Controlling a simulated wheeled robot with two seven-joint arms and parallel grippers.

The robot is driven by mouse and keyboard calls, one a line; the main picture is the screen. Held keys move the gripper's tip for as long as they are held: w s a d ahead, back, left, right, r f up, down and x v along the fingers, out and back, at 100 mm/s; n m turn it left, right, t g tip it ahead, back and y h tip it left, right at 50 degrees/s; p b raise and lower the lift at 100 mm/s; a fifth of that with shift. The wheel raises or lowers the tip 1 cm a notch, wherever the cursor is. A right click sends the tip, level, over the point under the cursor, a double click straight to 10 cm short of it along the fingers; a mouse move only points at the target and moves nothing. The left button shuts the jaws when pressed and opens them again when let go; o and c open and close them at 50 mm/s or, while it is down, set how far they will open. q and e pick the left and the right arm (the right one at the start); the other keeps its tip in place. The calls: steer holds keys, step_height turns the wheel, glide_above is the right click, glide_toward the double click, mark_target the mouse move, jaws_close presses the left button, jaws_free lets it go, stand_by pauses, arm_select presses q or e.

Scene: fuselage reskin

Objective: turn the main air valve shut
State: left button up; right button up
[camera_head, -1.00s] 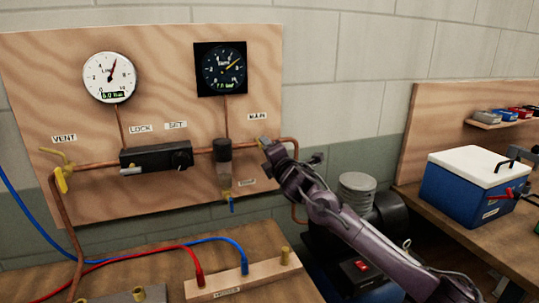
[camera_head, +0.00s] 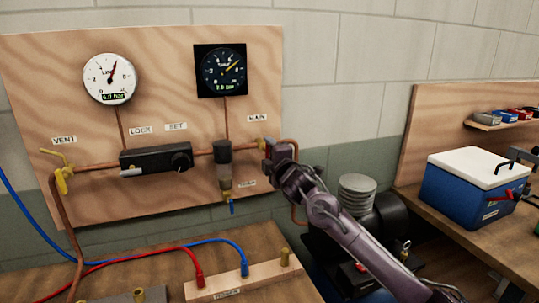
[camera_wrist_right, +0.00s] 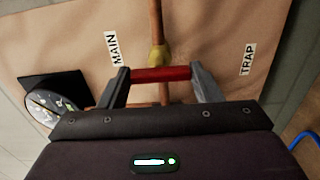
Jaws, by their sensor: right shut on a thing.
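The main valve (camera_head: 261,144) is a brass fitting on the copper pipe, below the MAIN label (camera_head: 257,118). Its brass body (camera_wrist_right: 159,54) and red handle (camera_wrist_right: 162,74) show in the right wrist view. My right gripper (camera_head: 269,147) is at the valve and hides most of the handle in the head view. In the wrist view, the fingers of my right gripper (camera_wrist_right: 162,76) are at the two ends of the red handle, shut on it. The handle lies across the pipe there. My left gripper is not in view.
The wooden panel (camera_head: 60,110) carries a white gauge (camera_head: 109,79), a dark gauge (camera_head: 221,70), a black regulator (camera_head: 156,158) and a yellow vent valve (camera_head: 62,172). A compressor (camera_head: 357,195) stands below my right arm. A blue box (camera_head: 465,190) is at the right.

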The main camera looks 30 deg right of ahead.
steer(key=shift+f, duration=0.1)
steer(key=o, duration=1)
steer(key=b+v, duration=0.2)
steer(key=v, duration=0.5)
steer(key=shift+s, duration=0.4)
